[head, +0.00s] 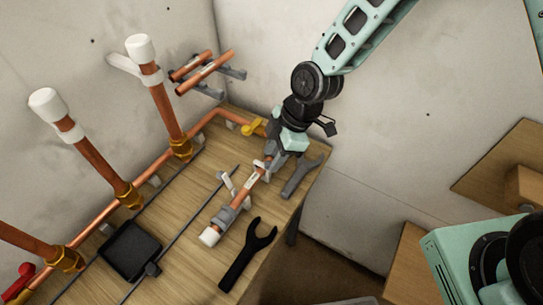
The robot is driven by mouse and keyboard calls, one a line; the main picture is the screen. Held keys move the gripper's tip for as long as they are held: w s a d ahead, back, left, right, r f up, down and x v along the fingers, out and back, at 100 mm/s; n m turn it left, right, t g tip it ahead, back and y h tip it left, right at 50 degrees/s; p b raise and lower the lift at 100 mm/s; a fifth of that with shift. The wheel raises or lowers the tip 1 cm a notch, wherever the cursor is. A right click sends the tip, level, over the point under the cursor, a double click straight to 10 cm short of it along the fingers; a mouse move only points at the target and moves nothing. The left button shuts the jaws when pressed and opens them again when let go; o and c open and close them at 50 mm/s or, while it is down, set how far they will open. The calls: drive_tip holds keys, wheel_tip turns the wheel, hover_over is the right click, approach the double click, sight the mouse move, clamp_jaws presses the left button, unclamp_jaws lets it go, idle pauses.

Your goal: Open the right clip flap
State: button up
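A short copper pipe (236,200) with a white end cap (209,236) lies on the wooden bench. A grey clip (224,216) sits around it near the capped end. A pale flap (227,181) stands up beside the middle of the pipe; I cannot tell which clip it belongs to. My gripper (270,168) points down at the far right end of the pipe, close to or touching it. The right clip and its flap are mostly hidden there by my gripper. The finger gap is too small and covered to read.
A grey wrench (301,177) lies close right of my gripper. A black wrench (247,256) and a black square tray (131,249) lie nearer. Copper risers (168,110) and a yellow valve handle (254,128) stand behind.

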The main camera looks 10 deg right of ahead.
drive_tip(key=shift+x, duration=0.85)
drive_tip(key=shift+c, duration=0.3)
clamp_jaws()
drive_tip(key=shift+r, duration=0.1)
